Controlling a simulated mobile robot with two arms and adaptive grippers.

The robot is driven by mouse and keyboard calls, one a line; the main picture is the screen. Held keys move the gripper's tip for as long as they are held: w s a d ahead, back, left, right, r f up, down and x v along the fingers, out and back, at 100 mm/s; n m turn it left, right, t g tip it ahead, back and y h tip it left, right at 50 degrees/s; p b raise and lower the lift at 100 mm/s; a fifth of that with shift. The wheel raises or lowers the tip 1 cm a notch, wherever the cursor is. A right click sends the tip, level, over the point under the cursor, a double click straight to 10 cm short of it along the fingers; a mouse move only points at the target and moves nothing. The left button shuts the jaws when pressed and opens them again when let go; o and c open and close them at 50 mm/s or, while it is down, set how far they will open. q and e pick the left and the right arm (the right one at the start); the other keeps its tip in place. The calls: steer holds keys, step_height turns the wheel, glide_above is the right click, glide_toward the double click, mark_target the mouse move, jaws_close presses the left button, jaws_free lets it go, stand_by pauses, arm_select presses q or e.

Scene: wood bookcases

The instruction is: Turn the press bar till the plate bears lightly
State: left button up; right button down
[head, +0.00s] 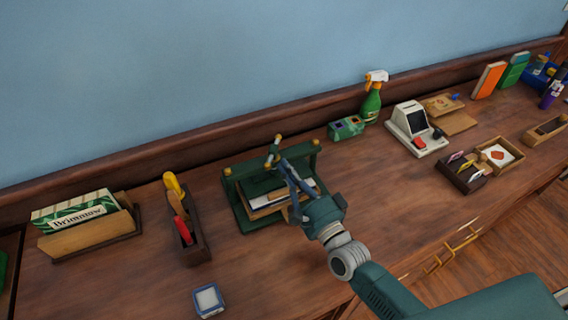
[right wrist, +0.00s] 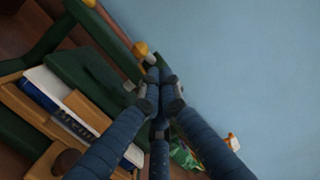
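The green press (head: 243,212) stands on the desk with brass knobs on its posts. Its press bar (head: 273,150), with brass ends, sits above the top beam. Under the plate lies a stack of books and boards (head: 268,204), also in the right wrist view (right wrist: 65,110). My right gripper (head: 277,164) reaches in from the right, its fingertips together at the bar. In the right wrist view the fingers (right wrist: 160,78) converge beside a brass knob (right wrist: 140,49) and hide most of the bar. The plate's contact with the stack is hard to see. My left gripper is out of view.
Left of the press are a dark tool tray (head: 194,246) and a card box (head: 83,214). A blue-white pad (head: 208,300) lies in front. A spray bottle (head: 371,104) and a card terminal (head: 414,128) stand right.

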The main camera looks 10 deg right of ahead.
steer(key=shift+w+a+r, duration=0.1)
steer(key=shift+a, duration=0.2)
steer(key=shift+w+a, duration=0.1)
steer(key=shift+a, duration=0.1)
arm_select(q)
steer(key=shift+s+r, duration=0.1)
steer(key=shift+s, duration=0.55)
arm_select(e)
steer(key=shift+w+a, duration=0.2)
steer(key=shift+a, duration=0.45)
